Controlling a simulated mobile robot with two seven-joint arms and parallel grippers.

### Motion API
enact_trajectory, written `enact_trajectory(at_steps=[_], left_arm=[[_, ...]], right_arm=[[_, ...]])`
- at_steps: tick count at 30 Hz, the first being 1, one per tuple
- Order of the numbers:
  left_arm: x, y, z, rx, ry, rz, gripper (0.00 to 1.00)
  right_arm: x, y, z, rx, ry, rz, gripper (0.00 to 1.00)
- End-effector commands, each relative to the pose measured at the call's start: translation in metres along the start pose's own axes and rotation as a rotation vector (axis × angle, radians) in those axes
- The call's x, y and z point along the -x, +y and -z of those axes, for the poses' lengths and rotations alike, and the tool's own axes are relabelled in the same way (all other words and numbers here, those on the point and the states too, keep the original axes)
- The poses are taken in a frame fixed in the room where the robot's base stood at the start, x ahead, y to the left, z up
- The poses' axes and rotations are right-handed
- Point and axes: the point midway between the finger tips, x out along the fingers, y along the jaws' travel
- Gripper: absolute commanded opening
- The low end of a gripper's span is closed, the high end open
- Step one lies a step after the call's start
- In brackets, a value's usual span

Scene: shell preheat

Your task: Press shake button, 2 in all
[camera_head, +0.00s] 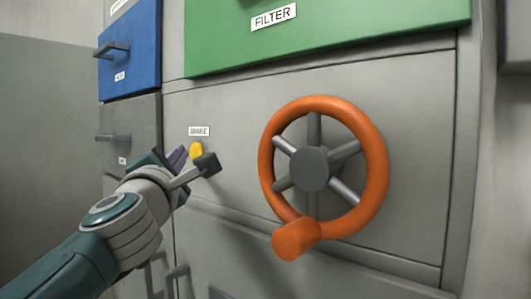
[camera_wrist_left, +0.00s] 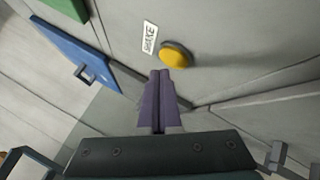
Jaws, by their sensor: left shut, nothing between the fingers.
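The yellow shake button (camera_head: 196,150) sits on the grey panel under a white SHAKE label (camera_head: 199,131). The button (camera_wrist_left: 176,54) and its label (camera_wrist_left: 149,37) also show in the left wrist view. My left gripper (camera_head: 178,155) has its purple fingers shut and empty, just left of the button in the head view. In the left wrist view the shut fingertips (camera_wrist_left: 160,73) point toward the button, just below and left of it. I cannot tell whether they touch it. My right gripper is not in view.
A large orange handwheel (camera_head: 377,170) stands out from the panel to the right. A green FILTER panel (camera_head: 340,35) is above, and a blue panel with a handle (camera_head: 130,50) is at upper left.

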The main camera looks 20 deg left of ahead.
Motion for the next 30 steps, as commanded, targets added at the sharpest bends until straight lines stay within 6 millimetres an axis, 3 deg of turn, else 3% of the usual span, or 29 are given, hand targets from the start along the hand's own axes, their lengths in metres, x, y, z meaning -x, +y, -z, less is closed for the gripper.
enact_trajectory(at_steps=[30], left_arm=[[-0.0079, -0.0057, -0.0058, 0.001, 0.000, 0.000, 0.00]], right_arm=[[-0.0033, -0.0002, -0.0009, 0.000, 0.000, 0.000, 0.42]])
